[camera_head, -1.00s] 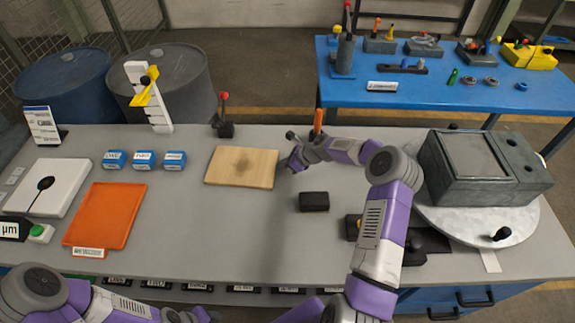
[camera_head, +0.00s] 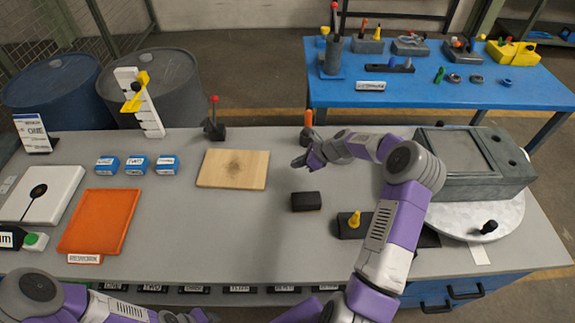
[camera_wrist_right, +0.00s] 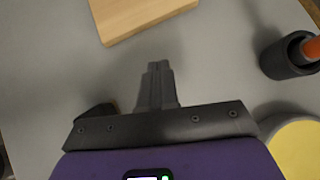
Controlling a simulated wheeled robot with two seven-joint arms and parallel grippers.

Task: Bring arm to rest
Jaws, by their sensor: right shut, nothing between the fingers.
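My right arm (camera_head: 392,228) reaches in over the grey workbench (camera_head: 250,245) from the lower right. My right gripper (camera_head: 298,163) is shut and empty, above the bench just right of the wooden board (camera_head: 233,169). In the right wrist view its fingers (camera_wrist_right: 158,72) are together, pointing toward the board (camera_wrist_right: 130,15), with bare bench around the tips. My left arm (camera_head: 50,295) is folded low at the bottom left; its gripper cannot be made out in the head view.
A black block (camera_head: 306,201) lies below the right gripper. A black holder with an orange handle (camera_head: 308,120) stands behind it. A grey machine on a round plate (camera_head: 490,214) is at right. An orange tray (camera_head: 98,222) and blue boxes (camera_head: 137,165) are at left.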

